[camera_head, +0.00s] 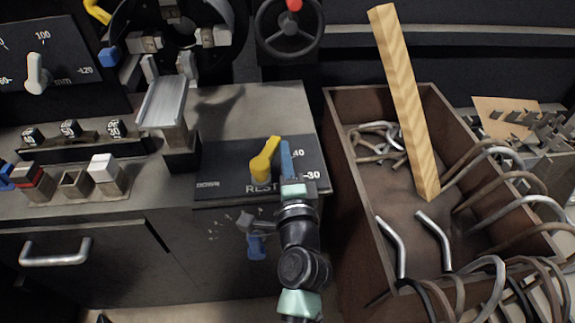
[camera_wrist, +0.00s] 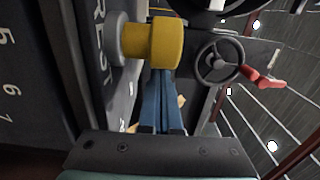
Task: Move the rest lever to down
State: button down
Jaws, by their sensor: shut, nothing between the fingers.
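The yellow rest lever (camera_head: 264,160) sits on a dark panel (camera_head: 222,172) marked REST, with DOWN at its left and 40 and 30 at its right. Its arm tilts up and slightly right, away from DOWN. My gripper (camera_head: 285,147) is shut and empty, its blue fingers just right of the lever. In the wrist view the lever (camera_wrist: 150,42) stands right in front of my fingertips (camera_wrist: 166,75) and hides their ends. I cannot tell whether they touch it.
A brown wooden crate (camera_head: 347,208) with bent metal rods and a wooden bar (camera_head: 405,100) stands close on the right. A silver block on a post (camera_head: 163,103) stands left of the panel. A handwheel (camera_head: 289,28) is behind.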

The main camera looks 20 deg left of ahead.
jog(key=shift+w+a, duration=0.4)
jog(key=shift+a, duration=0.15)
dwell(0.9)
dwell(0.6)
